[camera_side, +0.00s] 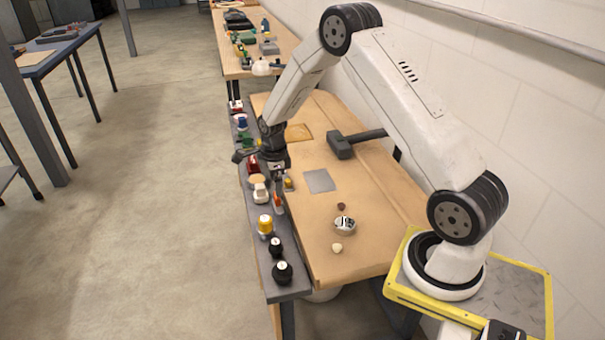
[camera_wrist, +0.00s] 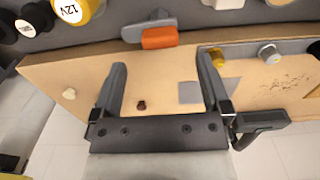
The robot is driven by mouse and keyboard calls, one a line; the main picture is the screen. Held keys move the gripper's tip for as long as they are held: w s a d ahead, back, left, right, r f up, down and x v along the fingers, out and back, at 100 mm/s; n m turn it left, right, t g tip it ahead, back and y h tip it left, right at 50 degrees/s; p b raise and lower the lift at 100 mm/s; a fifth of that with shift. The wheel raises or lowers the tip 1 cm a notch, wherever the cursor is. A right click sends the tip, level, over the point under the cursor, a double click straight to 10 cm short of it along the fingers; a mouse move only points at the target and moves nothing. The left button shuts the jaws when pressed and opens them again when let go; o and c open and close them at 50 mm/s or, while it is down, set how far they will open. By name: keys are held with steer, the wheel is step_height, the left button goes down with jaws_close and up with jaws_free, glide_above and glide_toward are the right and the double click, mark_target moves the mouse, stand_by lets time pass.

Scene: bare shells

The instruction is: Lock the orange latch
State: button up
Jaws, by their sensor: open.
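The orange latch (camera_wrist: 160,38) shows at the top middle of the wrist view, its orange handle lying crosswise over a grey mount (camera_wrist: 149,23). In the side view the latch (camera_side: 278,202) is a small orange spot on the grey strip along the bench's left edge. My gripper (camera_wrist: 162,65) is open and empty, its two fingers apart. In the wrist view the latch shows beyond the fingertips, between them in line; contact is not seen. In the side view my gripper (camera_side: 279,186) points down close to the latch. Whether the latch is locked cannot be told.
A yellow 12V knob (camera_side: 265,224) and black knobs (camera_side: 282,271) stand on the same strip. A brass knob (camera_wrist: 217,57) is near the right finger.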

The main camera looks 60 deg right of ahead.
mark_target(278, 207)
steer(key=shift+f, duration=2.7)
steer(key=c, duration=1.3)
